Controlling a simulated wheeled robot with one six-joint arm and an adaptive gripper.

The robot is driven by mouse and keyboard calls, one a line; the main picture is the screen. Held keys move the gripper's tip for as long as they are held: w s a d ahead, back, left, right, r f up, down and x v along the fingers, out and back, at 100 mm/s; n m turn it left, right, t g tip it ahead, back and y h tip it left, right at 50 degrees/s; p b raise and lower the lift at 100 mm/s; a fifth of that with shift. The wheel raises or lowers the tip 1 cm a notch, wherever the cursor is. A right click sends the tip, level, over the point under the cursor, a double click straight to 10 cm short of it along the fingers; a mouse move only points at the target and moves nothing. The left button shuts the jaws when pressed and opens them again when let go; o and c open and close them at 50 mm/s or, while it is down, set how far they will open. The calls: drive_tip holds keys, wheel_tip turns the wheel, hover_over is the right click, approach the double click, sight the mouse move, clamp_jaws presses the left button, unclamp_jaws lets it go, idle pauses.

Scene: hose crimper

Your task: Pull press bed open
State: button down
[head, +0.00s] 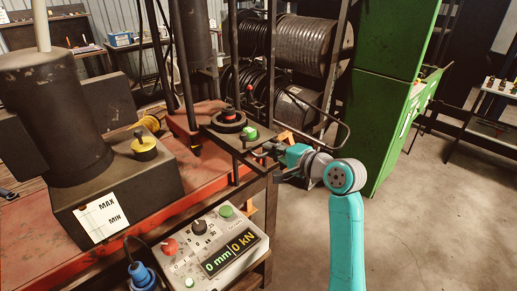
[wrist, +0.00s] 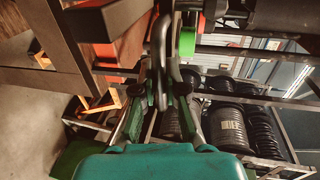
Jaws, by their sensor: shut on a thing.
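The press bed (head: 222,136) is a dark flat plate at the front of the orange press table, with a round black die (head: 229,118) on top. A metal bar handle (wrist: 160,62) stands between my fingers in the wrist view. My gripper (head: 268,151) is at the right front edge of the bed, reaching in from the right. In the wrist view my gripper (wrist: 162,92) is shut on the handle. The fingers hide part of the handle, and its joint to the bed is hard to see in the head view.
A control panel (head: 212,246) reading 0 mm and 0 kN stands below the bed. A dark oil tank (head: 115,190) is at the left. Hose reels (head: 305,45) stand behind, and a green cabinet (head: 385,75) is at the right. The floor (head: 430,220) at the right is clear.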

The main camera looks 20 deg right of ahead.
drive_tip(key=f+v, duration=0.1)
drive_tip(key=v, duration=0.5)
drive_tip(key=shift+s+f, duration=0.2)
drive_tip(key=shift+s, duration=0.2)
drive_tip(key=shift+d, duration=0.1)
drive_tip(key=c, duration=1.2)
unclamp_jaws()
drive_tip(key=v, duration=1.2)
